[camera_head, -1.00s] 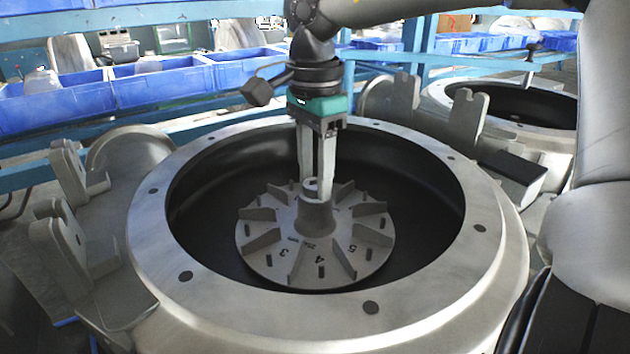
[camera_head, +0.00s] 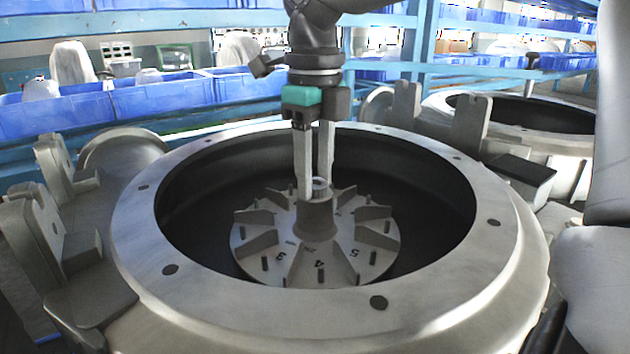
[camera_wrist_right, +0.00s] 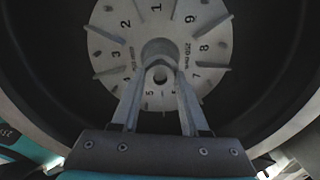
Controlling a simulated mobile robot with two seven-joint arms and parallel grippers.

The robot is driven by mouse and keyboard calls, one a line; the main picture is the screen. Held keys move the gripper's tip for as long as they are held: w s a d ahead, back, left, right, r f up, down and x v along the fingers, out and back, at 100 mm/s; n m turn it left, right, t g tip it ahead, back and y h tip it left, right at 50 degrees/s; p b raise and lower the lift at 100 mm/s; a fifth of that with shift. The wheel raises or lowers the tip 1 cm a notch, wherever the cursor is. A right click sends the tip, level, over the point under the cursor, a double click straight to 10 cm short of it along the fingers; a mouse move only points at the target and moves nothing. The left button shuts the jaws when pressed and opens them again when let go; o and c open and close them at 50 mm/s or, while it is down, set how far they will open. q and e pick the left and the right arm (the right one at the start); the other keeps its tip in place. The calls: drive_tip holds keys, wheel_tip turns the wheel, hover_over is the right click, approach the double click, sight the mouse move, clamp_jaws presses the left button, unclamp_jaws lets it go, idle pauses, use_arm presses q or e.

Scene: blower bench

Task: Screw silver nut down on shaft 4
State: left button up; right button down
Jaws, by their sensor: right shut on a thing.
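The silver nut (camera_head: 320,184) is at the top of the hub (camera_head: 315,215) in the middle of the grey impeller disc. My right gripper (camera_head: 316,187) points straight down with its fingers shut on the nut. In the right wrist view the nut (camera_wrist_right: 160,74) shows as a ring with a dark hole between the fingertips (camera_wrist_right: 159,82). The fingers partly hide it in the head view. The disc carries numbers, and the 4 (camera_head: 320,275) faces the front with a small upright pin beside it. I cannot tell how far the nut sits on a shaft. My left gripper is not in view.
A wide metal housing ring (camera_head: 140,236) surrounds the disc, with a dark deep bowl inside. Brackets (camera_head: 50,225) stand at the left and more at the back right. A second housing (camera_head: 525,113) is at the right. Blue bins (camera_head: 180,92) line shelves behind.

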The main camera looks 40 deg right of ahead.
drive_tip(key=m+b, duration=0.1)
drive_tip(key=m, duration=0.3)
drive_tip(key=shift+m, duration=0.7)
drive_tip(key=c, duration=0.7)
unclamp_jaws()
